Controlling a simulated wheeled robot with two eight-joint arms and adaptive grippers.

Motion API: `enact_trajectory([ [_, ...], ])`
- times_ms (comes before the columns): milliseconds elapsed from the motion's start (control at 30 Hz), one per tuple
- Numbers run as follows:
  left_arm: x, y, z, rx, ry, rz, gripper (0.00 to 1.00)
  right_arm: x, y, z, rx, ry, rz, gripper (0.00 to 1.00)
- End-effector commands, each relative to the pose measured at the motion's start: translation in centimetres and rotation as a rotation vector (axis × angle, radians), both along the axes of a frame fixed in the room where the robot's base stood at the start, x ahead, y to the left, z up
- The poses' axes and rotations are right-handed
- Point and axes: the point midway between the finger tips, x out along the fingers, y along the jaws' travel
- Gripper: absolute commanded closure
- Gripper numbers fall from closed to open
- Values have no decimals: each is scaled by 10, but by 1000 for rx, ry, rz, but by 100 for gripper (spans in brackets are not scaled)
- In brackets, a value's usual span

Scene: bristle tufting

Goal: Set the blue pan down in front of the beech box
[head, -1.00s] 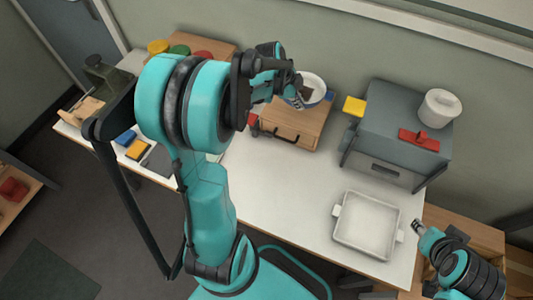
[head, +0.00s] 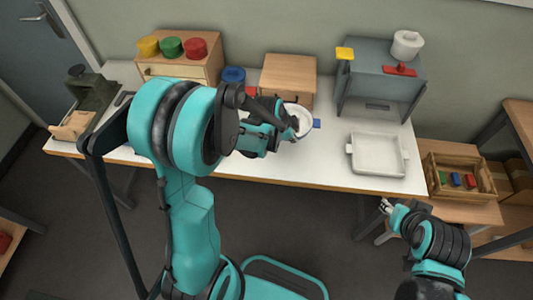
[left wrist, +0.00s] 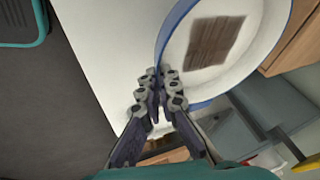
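The blue pan (head: 304,121) has a white inside and a blue rim, and shows large in the left wrist view (left wrist: 255,75) with a brown patch inside. In the head view it appears in front of the beech box (head: 289,72), partly hidden by my left gripper (head: 291,128). In the left wrist view my left gripper's fingers (left wrist: 158,90) are closed together at the pan's rim. I cannot tell whether the pan touches the white table (head: 330,172). My right gripper (head: 385,206) is off the table's front edge, away from the pan; its finger opening is too small to judge.
A grey cabinet (head: 378,90) stands right of the beech box, with a white tray (head: 377,155) in front. A blue round pot (head: 234,75) is left of the box. A wooden crate (head: 460,178) stands at the right. Table between pan and tray is clear.

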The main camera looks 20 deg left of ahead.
Motion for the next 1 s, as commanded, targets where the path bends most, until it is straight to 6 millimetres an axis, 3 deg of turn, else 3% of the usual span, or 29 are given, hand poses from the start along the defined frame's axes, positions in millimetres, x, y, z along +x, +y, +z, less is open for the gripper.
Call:
enact_trajectory([
  [200,-22,49,-35,0,-1,7,100,0,0,-20,0,0,0,60],
  [400,-35,75,-51,1,0,2,100,0,0,-28,0,0,0,60],
  [567,-37,79,-56,-1,-1,0,100,0,0,-31,0,0,0,60],
  [800,-37,79,-91,0,-1,-1,100,0,0,-49,0,0,0,60],
  [1000,-37,78,-92,0,0,-1,100,0,0,-48,0,0,0,60],
])
